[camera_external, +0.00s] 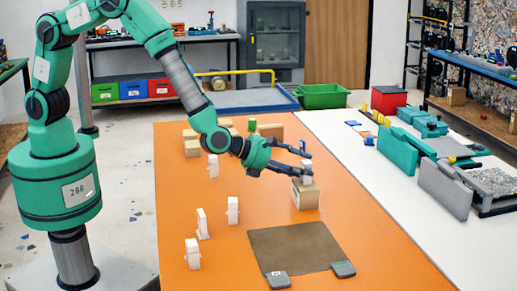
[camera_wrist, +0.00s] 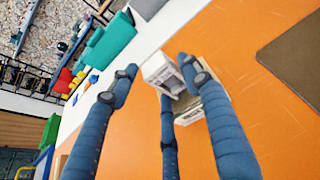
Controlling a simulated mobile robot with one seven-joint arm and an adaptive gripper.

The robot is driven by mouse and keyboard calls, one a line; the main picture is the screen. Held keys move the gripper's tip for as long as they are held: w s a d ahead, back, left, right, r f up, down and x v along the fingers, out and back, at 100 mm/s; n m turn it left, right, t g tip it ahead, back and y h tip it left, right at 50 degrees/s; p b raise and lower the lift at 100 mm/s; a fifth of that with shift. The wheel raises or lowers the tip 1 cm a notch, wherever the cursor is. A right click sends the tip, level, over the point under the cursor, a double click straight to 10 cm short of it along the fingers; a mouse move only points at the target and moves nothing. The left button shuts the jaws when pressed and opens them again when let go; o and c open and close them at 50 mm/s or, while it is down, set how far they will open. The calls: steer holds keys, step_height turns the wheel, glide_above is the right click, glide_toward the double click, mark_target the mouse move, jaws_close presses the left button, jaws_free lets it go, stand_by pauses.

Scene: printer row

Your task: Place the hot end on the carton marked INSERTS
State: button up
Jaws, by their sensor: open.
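A small white block-like piece, which looks like the hot end (camera_external: 307,170), stands on top of a tan carton (camera_external: 306,196) on the orange table. It also shows in the wrist view (camera_wrist: 160,71), between my fingertips. My gripper (camera_external: 306,164) is open, with its dark blue fingers spread around the white piece; I cannot tell whether any finger touches it. In the wrist view, my gripper (camera_wrist: 158,68) partly hides the carton (camera_wrist: 188,103) below. The carton has printing on it, but the word is too small to read.
Several white upright pieces (camera_external: 233,210) stand on the left of the orange table. Several tan cartons (camera_external: 192,147) sit at its far end. A brown mat (camera_external: 295,248) lies in front of the carton. Teal equipment (camera_external: 440,185) occupies the white strip at right.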

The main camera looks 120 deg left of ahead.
steer(key=p+v, duration=0.2)
steer(key=v, duration=1)
stand_by(0.7)
steer(key=s+r+n+g+y, duration=0.1)
steer(key=s+r+n+g, duration=0.1)
steer(key=s+r+n, duration=0.6)
steer(key=s+r+n+g+y, duration=0.1)
steer(key=s+r+n+g, duration=0.3)
steer(key=r, duration=0.7)
steer(key=s+d+r+n+h, duration=0.1)
steer(key=s+d+r+n, duration=0.15)
steer(key=s, duration=0.45)
steer(key=s+d+r+n+h, duration=0.2)
steer(key=s+r+n, duration=0.15)
steer(key=s, duration=0.25)
steer(key=s+d+r+n+t+h, duration=0.2)
steer(key=s+d+n+h, duration=0.6)
steer(key=s+d, duration=1.1)
steer(key=d+r+n, duration=0.1)
steer(key=d, duration=0.2)
steer(key=shift+s+r, duration=0.25)
steer(key=shift+r, duration=0.05)
